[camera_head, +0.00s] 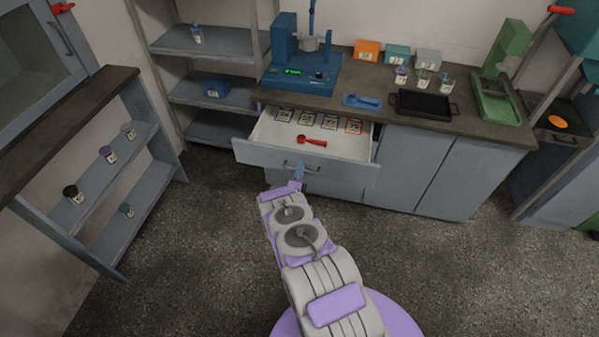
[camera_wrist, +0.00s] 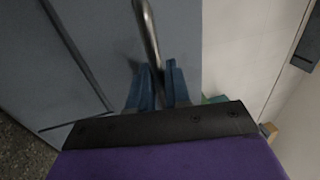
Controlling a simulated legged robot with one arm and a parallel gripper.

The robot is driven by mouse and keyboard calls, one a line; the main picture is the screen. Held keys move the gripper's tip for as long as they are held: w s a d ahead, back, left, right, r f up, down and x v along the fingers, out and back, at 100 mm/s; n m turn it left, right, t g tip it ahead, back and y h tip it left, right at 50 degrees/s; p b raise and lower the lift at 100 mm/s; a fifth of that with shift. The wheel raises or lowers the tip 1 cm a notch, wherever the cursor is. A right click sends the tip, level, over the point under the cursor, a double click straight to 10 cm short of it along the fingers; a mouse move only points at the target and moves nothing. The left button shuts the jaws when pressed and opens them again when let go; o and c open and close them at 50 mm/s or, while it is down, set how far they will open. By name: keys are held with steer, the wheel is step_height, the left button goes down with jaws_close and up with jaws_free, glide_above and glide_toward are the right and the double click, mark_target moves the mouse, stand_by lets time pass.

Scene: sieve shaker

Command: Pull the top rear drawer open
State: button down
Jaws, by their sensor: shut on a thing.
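The top drawer (camera_head: 250,153) of the grey counter cabinet stands pulled out in the head view, with a white interior. Inside lie a red scoop (camera_head: 312,141) and several bordered cards (camera_head: 330,121) along the back. My gripper (camera_head: 299,171) is at the drawer's front, at its bar handle (camera_head: 312,169). In the wrist view the blue fingers of my gripper (camera_wrist: 160,88) are on either side of the metal handle (camera_wrist: 148,35), close around it. The drawer's grey front (camera_wrist: 100,60) fills the left of that view. The fingers hide part of the handle.
The countertop (camera_head: 380,115) holds a blue machine (camera_head: 300,72), a black tray (camera_head: 422,104), a blue tray (camera_head: 361,101), several jars and small boxes, and a green device (camera_head: 497,90). Shelves (camera_head: 205,95) stand left of the cabinet. The speckled floor (camera_head: 190,250) around my arm is clear.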

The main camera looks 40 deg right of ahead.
steer(key=shift+s+f, duration=0.2)
steer(key=shift+f, duration=0.1)
steer(key=shift+a, duration=0.3)
steer(key=c, duration=1.3)
jaws_free()
steer(key=shift+r, duration=0.1)
steer(key=shift+d, duration=0.2)
